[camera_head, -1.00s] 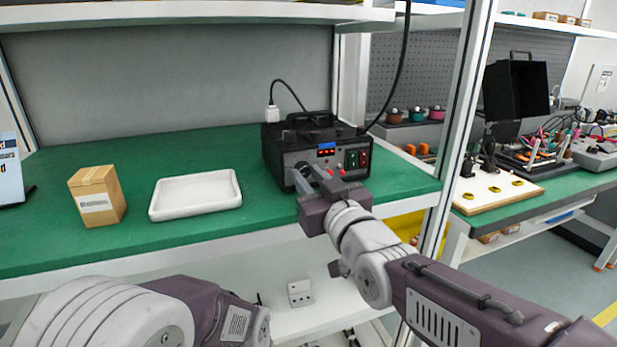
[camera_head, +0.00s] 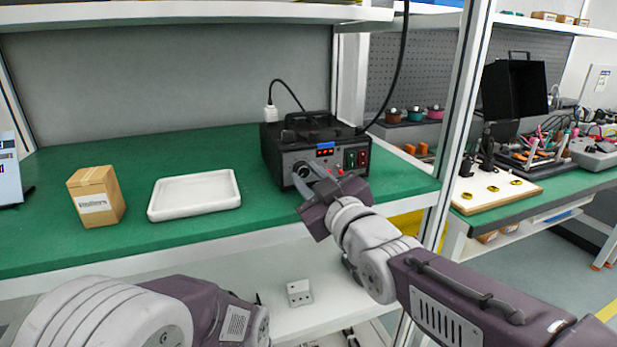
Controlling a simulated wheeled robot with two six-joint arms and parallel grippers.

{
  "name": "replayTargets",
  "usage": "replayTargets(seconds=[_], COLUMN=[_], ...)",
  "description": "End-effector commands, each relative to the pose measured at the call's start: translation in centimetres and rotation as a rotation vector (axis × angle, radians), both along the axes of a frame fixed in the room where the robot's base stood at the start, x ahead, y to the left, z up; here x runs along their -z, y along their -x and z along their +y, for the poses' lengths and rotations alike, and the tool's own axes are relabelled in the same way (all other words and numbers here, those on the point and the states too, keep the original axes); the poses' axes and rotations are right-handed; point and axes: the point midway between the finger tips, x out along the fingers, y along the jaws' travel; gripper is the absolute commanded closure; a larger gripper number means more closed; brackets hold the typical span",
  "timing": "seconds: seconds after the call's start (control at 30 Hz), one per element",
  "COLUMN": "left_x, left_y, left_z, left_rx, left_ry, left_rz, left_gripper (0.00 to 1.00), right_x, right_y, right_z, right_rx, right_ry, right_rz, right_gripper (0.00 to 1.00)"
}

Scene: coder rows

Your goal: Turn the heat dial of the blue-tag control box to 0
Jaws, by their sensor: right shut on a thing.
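The control box (camera_head: 285,140) is black with a grey front and stands at the back right of the green bench. Its front carries a small blue tag (camera_head: 325,145), a red-lit display (camera_head: 325,152) and red and green switches (camera_head: 357,158). My right gripper (camera_head: 306,176) is at the lower left of this front, shut on the heat dial, which the fingers mostly hide. The dial's setting cannot be read. My left arm shows at the bottom left, but its gripper is not visible.
A cardboard box (camera_head: 96,197) and a white tray (camera_head: 195,209) stand on the green bench (camera_head: 150,152) left of the control box. A black cable runs up behind the control box. A metal post (camera_head: 462,120) stands close to my right arm.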

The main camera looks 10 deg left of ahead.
Motion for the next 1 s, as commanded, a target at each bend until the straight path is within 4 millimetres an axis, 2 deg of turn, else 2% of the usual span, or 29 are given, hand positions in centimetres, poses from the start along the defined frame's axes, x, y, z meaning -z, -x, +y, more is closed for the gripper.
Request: replayTargets(seconds=[0.2, 0.23, 0.63, 0.77, 0.97, 1.0], left_x=[0.0, 0.0, -0.2, -0.6, -1.4, -2.8], left_y=[0.0, 0.0, 0.0, 0.0, 0.0, 0.0], left_z=[0.0, 0.0, 0.0, 0.0, 0.0, 0.0], left_rx=[0.000, 0.000, 0.000, 0.000, 0.000, 0.000], left_ry=[0.000, 0.000, 0.000, 0.000, 0.000, 0.000], left_rz=[0.000, 0.000, 0.000, 0.000, 0.000, 0.001], left_gripper=[1.00, 1.00, 1.00, 1.00, 1.00, 1.00], right_x=[0.0, 0.0, -0.1, -0.1, 0.0, -0.5], right_y=[0.0, 0.0, 0.4, 2.1, 5.7, 6.0], right_z=[0.0, 0.0, -0.3, -1.6, -4.5, -4.7], right_rx=[0.000, 0.000, 0.000, -0.001, 0.000, 0.000], right_ry=[0.001, 0.001, -0.001, -0.001, -0.001, 0.001], right_rz=[-0.001, -0.001, -0.001, -0.001, -0.002, 0.002], right_gripper=[1.00, 0.66, 0.65, 0.65, 0.65, 0.65])
